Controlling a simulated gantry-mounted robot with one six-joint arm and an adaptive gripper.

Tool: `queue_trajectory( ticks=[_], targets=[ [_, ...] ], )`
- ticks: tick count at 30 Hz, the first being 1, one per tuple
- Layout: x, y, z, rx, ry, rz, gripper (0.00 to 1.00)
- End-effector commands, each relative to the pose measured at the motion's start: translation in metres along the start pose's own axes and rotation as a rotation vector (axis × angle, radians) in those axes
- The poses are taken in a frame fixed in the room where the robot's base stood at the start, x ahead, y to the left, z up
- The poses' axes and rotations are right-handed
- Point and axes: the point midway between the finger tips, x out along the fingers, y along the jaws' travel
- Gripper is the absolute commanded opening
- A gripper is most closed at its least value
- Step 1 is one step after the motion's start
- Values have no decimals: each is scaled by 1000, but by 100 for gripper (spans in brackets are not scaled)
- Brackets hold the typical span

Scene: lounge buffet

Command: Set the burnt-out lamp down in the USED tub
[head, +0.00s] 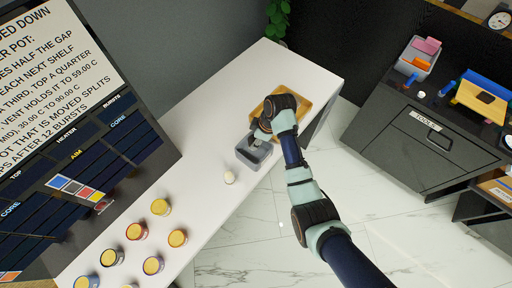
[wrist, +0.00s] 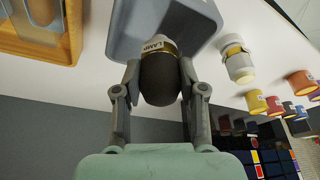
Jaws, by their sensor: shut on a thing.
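My gripper (wrist: 160,92) is shut on a dark, rounded lamp (wrist: 160,78) with a gold band and a partly readable label. In the wrist view the lamp overlaps a grey tub (wrist: 120,40); I cannot tell whether it touches the tub. In the head view the grey tub (head: 262,163) stands on the white counter, with my gripper (head: 256,140) over its back part. The held lamp is not clear there. No writing on the tub is readable.
A pale lamp-like piece (head: 229,177) stands beside the tub, also in the wrist view (wrist: 238,62). A wooden tray (head: 305,115) lies behind my wrist. Several coloured pots (head: 137,231) stand at the counter's near end, by a large dark board (head: 70,120).

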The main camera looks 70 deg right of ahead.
Motion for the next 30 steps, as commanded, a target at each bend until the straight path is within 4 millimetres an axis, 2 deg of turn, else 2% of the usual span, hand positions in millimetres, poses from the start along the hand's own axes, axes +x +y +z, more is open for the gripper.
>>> queue_trajectory(
  ticks=[1, 7, 13, 25, 26, 30],
  targets=[
    [6, 0, 2, 0, 0, 0, 0],
    [15, 0, 4, -1, 0, -1, 0],
    [48, 0, 14, 0, 0, 0, 0],
    [54, 0, 16, -1, 0, 1, 0],
    [54, 0, 16, -1, 0, 1, 44],
    [53, 0, 16, -1, 0, 1, 66]
  ],
)
